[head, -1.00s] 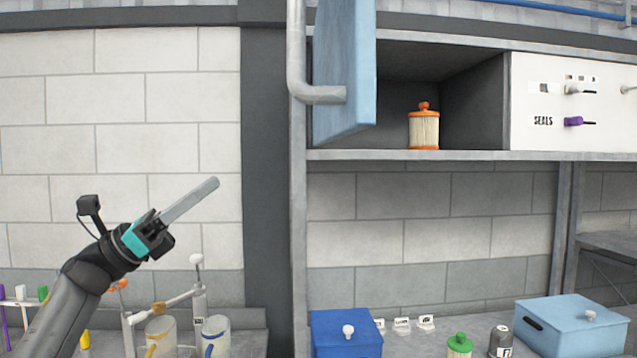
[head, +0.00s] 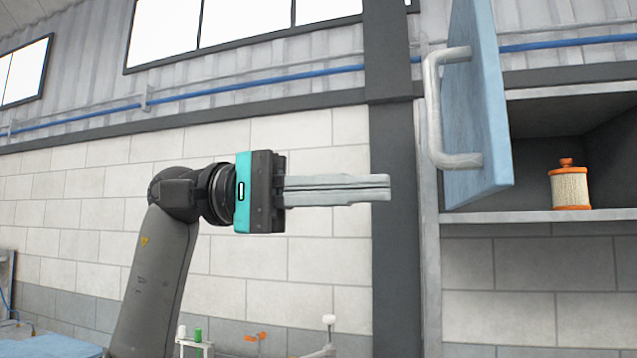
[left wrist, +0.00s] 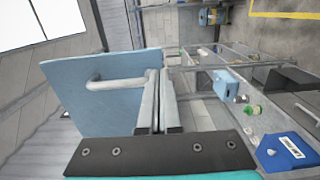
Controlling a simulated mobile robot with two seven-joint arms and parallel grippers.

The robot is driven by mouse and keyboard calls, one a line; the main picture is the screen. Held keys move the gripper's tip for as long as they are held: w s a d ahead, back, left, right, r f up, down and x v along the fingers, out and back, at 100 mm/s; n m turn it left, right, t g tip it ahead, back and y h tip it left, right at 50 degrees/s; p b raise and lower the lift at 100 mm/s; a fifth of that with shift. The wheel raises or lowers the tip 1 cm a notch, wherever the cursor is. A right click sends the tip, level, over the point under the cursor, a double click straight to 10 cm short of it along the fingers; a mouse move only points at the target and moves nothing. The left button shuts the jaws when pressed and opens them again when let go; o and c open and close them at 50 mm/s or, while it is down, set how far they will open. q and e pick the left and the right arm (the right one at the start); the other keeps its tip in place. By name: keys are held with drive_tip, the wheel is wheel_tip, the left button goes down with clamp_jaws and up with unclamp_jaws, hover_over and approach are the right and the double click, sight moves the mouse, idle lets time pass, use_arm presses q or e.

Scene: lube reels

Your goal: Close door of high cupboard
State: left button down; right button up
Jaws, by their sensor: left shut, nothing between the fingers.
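The high cupboard's blue door (head: 490,110) stands open, swung out toward me, with a grey bar handle (head: 432,110) on its left face. The open cupboard (head: 545,120) shows to its right. My left gripper (head: 388,187) is shut and empty, pointing right, just left of the handle's lower end in the head view. In the left wrist view the door (left wrist: 95,100) and its handle (left wrist: 115,80) lie ahead and left of the shut fingers (left wrist: 160,128). I cannot tell whether the fingers touch the door. My right gripper is not in view.
An orange-capped filter (head: 570,185) stands on the cupboard shelf (head: 540,215). A dark wall post (head: 393,150) stands behind my fingertips. Below, the left wrist view shows a light blue box (left wrist: 226,84) and a dark blue box (left wrist: 282,152) on the bench.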

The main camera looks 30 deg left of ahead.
sight(492, 185)
use_arm(q)
drive_tip(key=p+x, duration=0.1)
drive_tip(key=x, duration=0.5)
drive_tip(key=shift+w+d, duration=0.1)
drive_tip(key=shift+d, duration=0.4)
drive_tip(key=shift+p, duration=0.3)
